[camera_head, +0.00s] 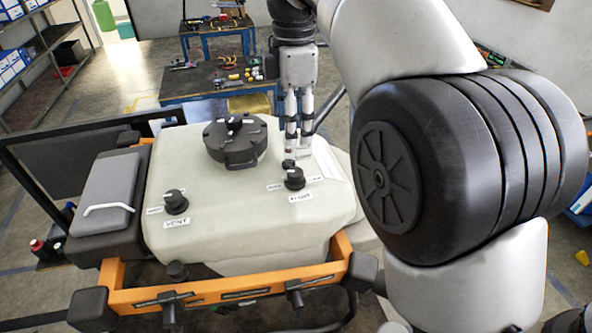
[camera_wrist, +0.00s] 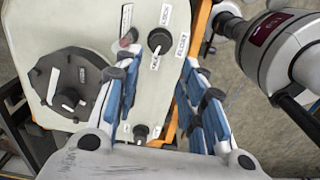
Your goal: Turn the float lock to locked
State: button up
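The float lock is a round black knob (camera_head: 295,178) on the right front of the pale tank (camera_head: 260,225), with a FLOAT label in front and small labels at its sides. In the wrist view, the knob (camera_wrist: 159,40) shows near the top, between two side labels. A white mark on it seems to face the lower label, but the wording is too small to read surely. My gripper (camera_head: 290,158) points down just behind and above the knob. In the wrist view, my gripper's (camera_wrist: 160,62) blue fingers are apart with nothing between them; contact with the knob cannot be told.
A similar VENT knob (camera_head: 176,202) sits at the tank's left front. A large black lid (camera_head: 236,142) rises behind, left of my gripper. An orange frame (camera_head: 222,290) runs along the front. Tables with tools (camera_head: 215,80) stand farther back.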

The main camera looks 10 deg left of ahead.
aim_at(295, 172)
notch_tip(295, 172, down, 11)
jog(key=shift+d+r+b, duration=0.1)
jog(key=shift+r+b, duration=0.05)
jog(key=shift+b, duration=0.75)
jog(key=shift+c, duration=0.4)
jog(key=c, duration=0.7)
